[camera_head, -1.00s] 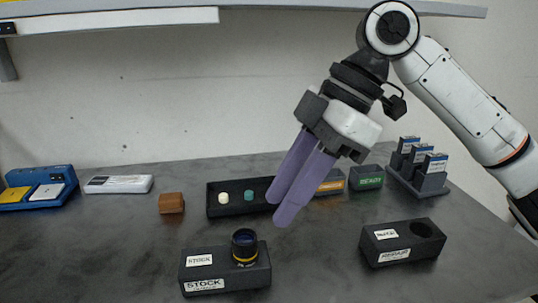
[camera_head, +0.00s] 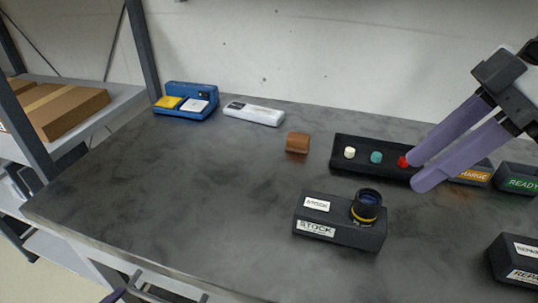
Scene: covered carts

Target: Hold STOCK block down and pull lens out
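The dark STOCK block (camera_head: 340,234) stands on the grey table, right of the picture's middle, with white STOCK labels on its top and front. The lens (camera_head: 367,207), a black cylinder with a yellow ring, stands upright in the right part of the block. My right gripper (camera_head: 416,172) has two purple fingers with a gap between them. It is open and empty, above and right of the lens and apart from it. A small purple tip, seemingly of my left gripper (camera_head: 113,296), shows at the bottom left edge; the rest of it is out of frame.
A black tray (camera_head: 347,170) with white, teal and red pieces lies behind the block. A REPAIR block (camera_head: 510,270) is at the right edge, with CHARGE (camera_head: 470,177) and READY (camera_head: 518,183) boxes behind. A brown block (camera_head: 298,143) is farther left. The table's left half is mostly clear.

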